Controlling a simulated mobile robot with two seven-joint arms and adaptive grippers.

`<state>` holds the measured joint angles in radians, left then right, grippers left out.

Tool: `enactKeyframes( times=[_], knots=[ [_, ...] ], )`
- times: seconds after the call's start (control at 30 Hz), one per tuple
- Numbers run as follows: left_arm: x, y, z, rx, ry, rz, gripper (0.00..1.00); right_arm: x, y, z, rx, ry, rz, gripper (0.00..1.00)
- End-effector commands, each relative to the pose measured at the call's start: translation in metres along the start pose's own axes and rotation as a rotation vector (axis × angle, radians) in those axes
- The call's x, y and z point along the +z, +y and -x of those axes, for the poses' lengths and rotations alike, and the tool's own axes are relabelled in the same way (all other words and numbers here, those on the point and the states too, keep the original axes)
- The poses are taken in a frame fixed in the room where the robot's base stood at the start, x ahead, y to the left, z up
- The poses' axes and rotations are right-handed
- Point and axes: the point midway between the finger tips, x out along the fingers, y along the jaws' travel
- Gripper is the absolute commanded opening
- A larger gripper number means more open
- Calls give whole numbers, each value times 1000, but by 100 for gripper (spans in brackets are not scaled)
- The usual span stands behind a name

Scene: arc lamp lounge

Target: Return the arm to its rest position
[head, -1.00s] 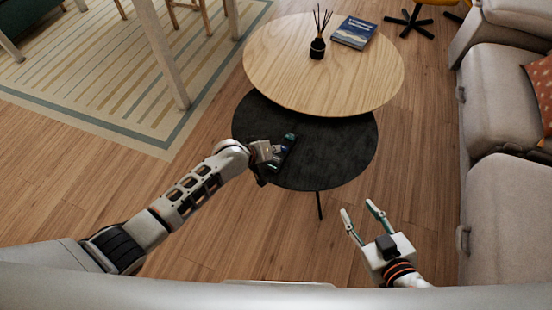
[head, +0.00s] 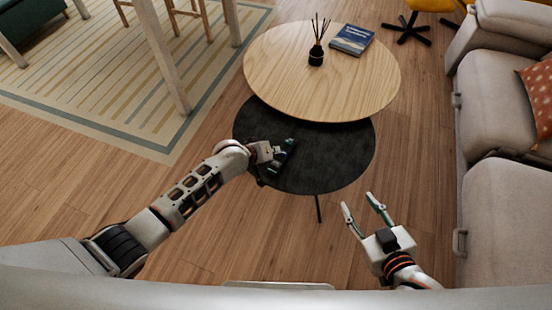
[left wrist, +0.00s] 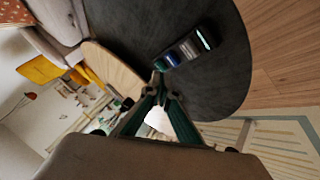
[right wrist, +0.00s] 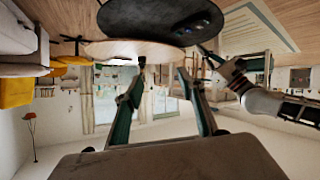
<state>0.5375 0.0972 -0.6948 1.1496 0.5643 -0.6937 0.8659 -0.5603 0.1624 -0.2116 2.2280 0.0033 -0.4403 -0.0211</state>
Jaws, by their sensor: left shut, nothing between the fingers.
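My left gripper (head: 277,155) is over the left part of the low black table (head: 335,165). In the left wrist view its green fingers meet at the tips (left wrist: 160,76), shut and empty. A small dark item with blue, grey and bright parts (left wrist: 187,48) lies on the black table just beyond the fingertips; whether they touch it I cannot tell. In the head view this item (head: 284,158) is partly hidden by the gripper. My right gripper (head: 358,204) is open and empty in front of the table; its fingers also stand apart in the right wrist view (right wrist: 160,82).
A higher round wooden table (head: 300,85) overlaps the black one and bears a reed diffuser (head: 316,55) and a blue book (head: 352,40). A grey sofa (head: 500,200) stands at the right. Open wood floor (head: 90,190) lies at the left.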

Motion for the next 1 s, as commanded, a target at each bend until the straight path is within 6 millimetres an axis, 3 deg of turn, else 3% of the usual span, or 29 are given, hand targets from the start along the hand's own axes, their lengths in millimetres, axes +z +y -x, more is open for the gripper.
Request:
enactKeyframes(
  times=[0.27, 0.47, 0.77, 1.0],
  knots=[
    [0, 0, 1, 1, 1, -1, 0, 0, 0, 0, 0, 0, 0, 40],
    [24, 2, 20, 22, 22, -42, 0, 0, -1, 2, -2, -6, -6, 40],
    [84, -17, 102, 20, 127, -208, 0, 12, -6, 10, -13, -46, -33, 40],
    [122, -51, 189, -66, 205, -375, 0, 28, -14, 18, -24, -89, -59, 40]
  ],
)
